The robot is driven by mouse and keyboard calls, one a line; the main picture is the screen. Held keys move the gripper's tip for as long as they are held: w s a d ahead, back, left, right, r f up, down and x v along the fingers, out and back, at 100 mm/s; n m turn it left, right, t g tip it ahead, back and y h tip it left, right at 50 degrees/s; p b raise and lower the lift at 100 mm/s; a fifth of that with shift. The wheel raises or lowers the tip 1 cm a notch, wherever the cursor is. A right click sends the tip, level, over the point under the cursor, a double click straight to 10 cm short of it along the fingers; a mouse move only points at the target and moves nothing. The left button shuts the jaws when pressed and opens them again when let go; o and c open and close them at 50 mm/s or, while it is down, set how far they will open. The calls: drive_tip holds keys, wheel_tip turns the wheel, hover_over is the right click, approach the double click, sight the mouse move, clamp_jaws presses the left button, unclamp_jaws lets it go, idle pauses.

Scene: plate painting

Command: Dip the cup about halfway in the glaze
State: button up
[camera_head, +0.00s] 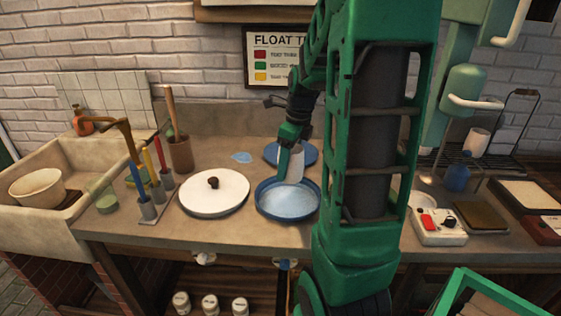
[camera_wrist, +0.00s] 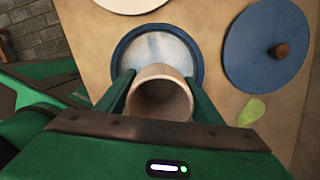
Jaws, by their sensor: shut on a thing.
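A pale cup (camera_head: 291,164) is held in my gripper (camera_head: 291,140), tilted a little, over the blue-rimmed basin of pale glaze (camera_head: 276,201). In the wrist view, the cup (camera_wrist: 161,98) sits between the two green fingers of my gripper (camera_wrist: 160,100), its open mouth facing the camera. The basin (camera_wrist: 198,74) shows just beyond the cup there. The cup's lower end is at the back part of the basin in the head view. I cannot tell whether it touches the glaze.
A white lid with a dark knob (camera_head: 215,191) lies left of the basin. A blue lid (camera_wrist: 265,45) lies behind it. Brushes in small holders (camera_head: 148,205) stand farther left, beside the sink (camera_head: 35,225). A control box (camera_head: 438,226) stands at the right.

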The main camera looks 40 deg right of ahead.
drive_tip(key=shift+w+a+f, duration=0.1)
drive_tip(key=shift+a+f, duration=0.05)
drive_tip(key=shift+f, duration=1.3)
wheel_tip(320, 180, down, 7)
drive_tip(key=shift+f, duration=2.1)
drive_tip(key=shift+f, duration=0.25)
idle(0.6)
drive_tip(key=shift+r, duration=0.15)
idle(1.2)
drive_tip(key=shift+r, duration=2.95)
